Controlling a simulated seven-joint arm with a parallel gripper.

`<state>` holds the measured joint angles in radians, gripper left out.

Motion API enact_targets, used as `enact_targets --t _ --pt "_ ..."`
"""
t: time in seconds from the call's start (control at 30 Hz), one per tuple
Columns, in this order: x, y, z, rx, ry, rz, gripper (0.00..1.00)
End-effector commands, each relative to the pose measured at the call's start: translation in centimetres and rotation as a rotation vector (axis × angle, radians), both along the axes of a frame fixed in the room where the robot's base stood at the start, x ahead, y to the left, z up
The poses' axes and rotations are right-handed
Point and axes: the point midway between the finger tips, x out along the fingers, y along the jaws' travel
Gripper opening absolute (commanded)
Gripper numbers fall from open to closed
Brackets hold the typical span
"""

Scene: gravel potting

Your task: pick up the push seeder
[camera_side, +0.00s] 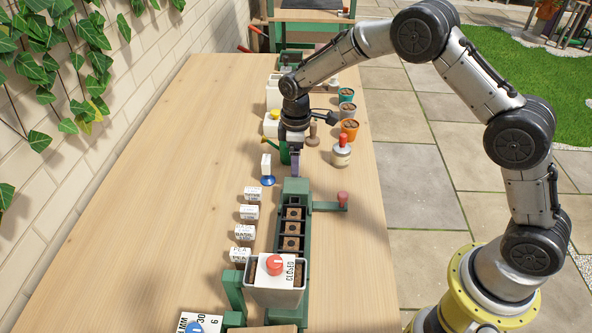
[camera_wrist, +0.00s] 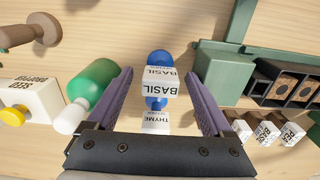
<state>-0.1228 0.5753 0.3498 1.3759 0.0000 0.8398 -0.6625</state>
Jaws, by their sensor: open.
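No label reading push seeder is legible. The likeliest match is a white block marked BASIL with blue rounded parts (camera_wrist: 158,82), lying between my open fingers in the wrist view. In the side view a white upright piece on a blue disc (camera_side: 267,165), probably the same thing, stands just left of my fingers. My gripper (camera_side: 297,170) points down over the table; its purple fingers (camera_wrist: 160,74) show on either side of the block. It is open, with no contact that I can make out. A white THYME block (camera_wrist: 155,122) shows partly behind the gripper body.
A green frame with a soil-filled cell strip (camera_side: 292,228) lies nearer the camera, with small white labelled blocks (camera_side: 248,213) along its left. A green bottle (camera_wrist: 95,85) and a white box with a yellow knob (camera_wrist: 28,105) are close by. The table's left side is clear.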

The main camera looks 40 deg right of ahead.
Motion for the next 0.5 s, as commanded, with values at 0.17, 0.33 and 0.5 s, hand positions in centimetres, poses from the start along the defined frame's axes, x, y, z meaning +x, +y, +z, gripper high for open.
enact_targets --t 0.17,0.33,0.5 --pt "-0.01 0.01 0.01 0.000 0.000 0.000 0.80" --pt "-0.02 0.02 0.02 -0.001 0.001 0.000 0.49" --pt "-0.01 0.01 0.04 -0.001 0.001 0.000 0.18"
